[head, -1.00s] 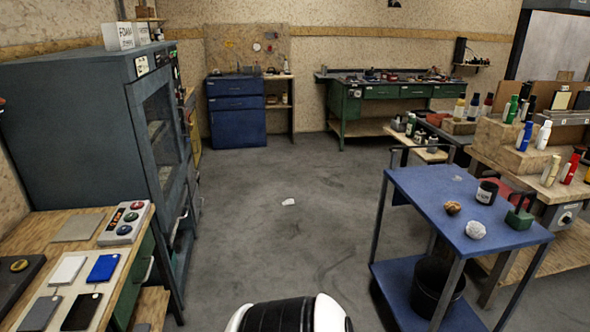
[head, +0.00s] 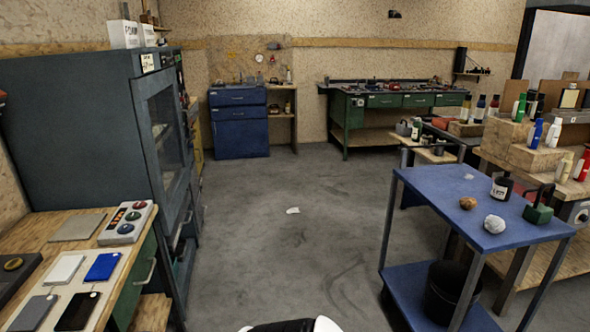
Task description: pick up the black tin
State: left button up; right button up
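A small black tin (head: 502,187) with a pale label stands upright on the top of the blue trolley (head: 440,185), near its back right. On the same top, a brown lump (head: 467,203), a whitish lump (head: 494,224) and a dark green object with a handle (head: 539,210) lie around it. Neither of my grippers shows in the head view.
A black bucket (head: 443,290) stands on the trolley's lower shelf. A wooden bench (head: 75,240) and a tall grey cabinet (head: 90,130) line the left. The middle floor is open, with a small white scrap (head: 292,210) on it. Stepped shelves with bottles stand behind the trolley.

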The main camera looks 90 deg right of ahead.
aim_at(503, 187)
jog(key=i+z, duration=0.1)
jog(key=z, duration=0.25)
jog(key=i+z, duration=0.15)
jog(key=z, duration=0.25)
jog(key=i+j+z, duration=0.1)
jog(key=z, duration=0.25)
